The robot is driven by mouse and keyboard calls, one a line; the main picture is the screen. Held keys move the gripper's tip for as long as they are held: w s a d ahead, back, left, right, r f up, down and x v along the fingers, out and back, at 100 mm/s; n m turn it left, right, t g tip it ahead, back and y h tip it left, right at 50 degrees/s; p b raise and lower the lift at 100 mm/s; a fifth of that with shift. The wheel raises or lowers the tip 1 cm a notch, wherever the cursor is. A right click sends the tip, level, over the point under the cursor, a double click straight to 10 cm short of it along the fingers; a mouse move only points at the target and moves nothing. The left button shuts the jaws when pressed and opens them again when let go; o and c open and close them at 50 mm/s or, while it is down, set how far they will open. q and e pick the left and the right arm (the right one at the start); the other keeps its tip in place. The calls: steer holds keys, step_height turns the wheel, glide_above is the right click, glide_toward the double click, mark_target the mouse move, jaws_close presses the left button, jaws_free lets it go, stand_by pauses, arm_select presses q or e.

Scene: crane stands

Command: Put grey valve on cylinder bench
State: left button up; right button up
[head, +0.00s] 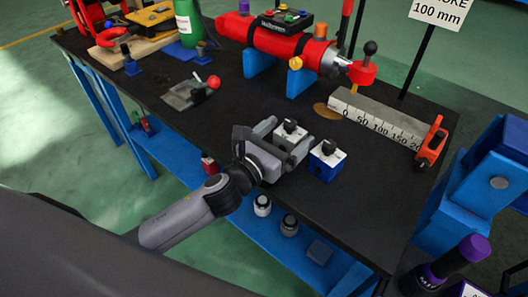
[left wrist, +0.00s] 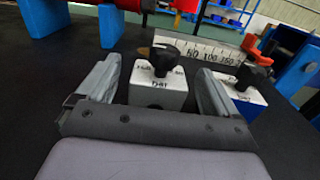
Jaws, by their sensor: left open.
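The grey valve (head: 291,131), a light grey block with a black knob on top, is upright on the dark top of the cylinder bench (head: 235,115), near its front edge. My left gripper (head: 284,138) is open, with one finger on each side of the valve. In the left wrist view the grey valve (left wrist: 158,86) sits between the two spread fingers (left wrist: 155,92), with a visible gap at its left side. Its lower front is partly hidden by the gripper body. My right gripper is not in view.
A blue valve (head: 326,160) with a black knob stands close to the right of the gripper. A ruler block (head: 380,120) with a red-orange clamp lies behind it. A red cylinder (head: 275,40) on blue supports is at the back.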

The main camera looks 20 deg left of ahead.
arm_select(q)
steer(key=v, duration=0.8)
steer(key=shift+s+a+b, duration=0.1)
steer(key=shift+s+b, duration=0.2)
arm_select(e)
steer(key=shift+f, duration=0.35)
arm_select(q)
steer(key=shift+v, duration=0.8)
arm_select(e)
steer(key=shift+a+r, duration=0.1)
